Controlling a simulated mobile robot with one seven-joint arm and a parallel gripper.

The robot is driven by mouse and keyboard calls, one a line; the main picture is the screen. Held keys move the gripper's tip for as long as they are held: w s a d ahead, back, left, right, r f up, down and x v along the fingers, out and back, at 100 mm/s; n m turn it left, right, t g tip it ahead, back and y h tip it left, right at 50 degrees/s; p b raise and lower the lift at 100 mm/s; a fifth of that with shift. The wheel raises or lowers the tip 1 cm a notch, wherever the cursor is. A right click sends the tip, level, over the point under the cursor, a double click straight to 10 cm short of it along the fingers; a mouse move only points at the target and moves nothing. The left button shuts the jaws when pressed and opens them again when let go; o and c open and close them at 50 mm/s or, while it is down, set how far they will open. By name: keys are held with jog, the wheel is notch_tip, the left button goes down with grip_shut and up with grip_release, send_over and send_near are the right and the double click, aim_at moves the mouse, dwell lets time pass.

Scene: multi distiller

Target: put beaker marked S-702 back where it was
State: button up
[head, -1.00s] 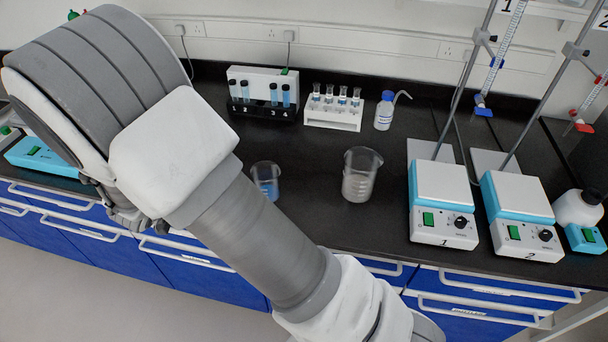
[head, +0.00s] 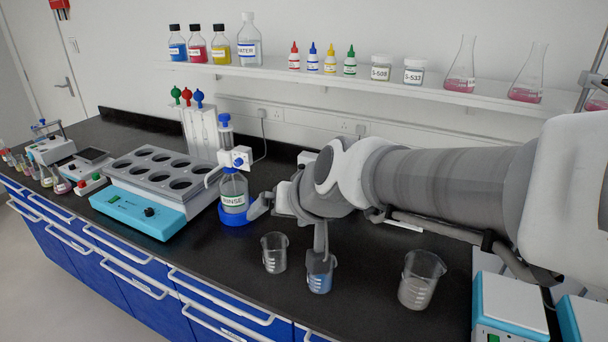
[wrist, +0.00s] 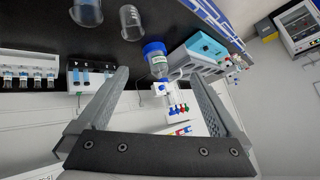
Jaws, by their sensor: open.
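A small clear beaker (head: 274,254) stands upright on the black bench, and it also shows in the wrist view (wrist: 131,22). A beaker with blue liquid (head: 320,280) stands just right of it, also at the top of the wrist view (wrist: 87,13). A larger beaker with pale contents (head: 416,284) stands further right. No S-702 mark is readable on any beaker. My gripper (head: 291,222) is open and empty above and behind the two small beakers. In the wrist view its fingers (wrist: 158,74) are spread wide, with nothing between them. One finger partly overlaps the blue beaker in the head view.
A rinse bottle (head: 234,192) stands left of my gripper, near a turquoise device with round wells (head: 138,212). Hotplates (head: 510,302) stand at the right. A shelf (head: 330,78) holds bottles, jars and flasks. The bench front is clear left of the beakers.

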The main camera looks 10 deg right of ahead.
jog(key=s+d+f+g+h, duration=0.1)
jog(key=s+d+g+h, duration=0.1)
jog(key=s+d, duration=0.9)
jog(key=s+h, duration=0.1)
jog(key=s, duration=0.3)
jog(key=shift+h, duration=0.4)
jog(key=shift+s, duration=0.1)
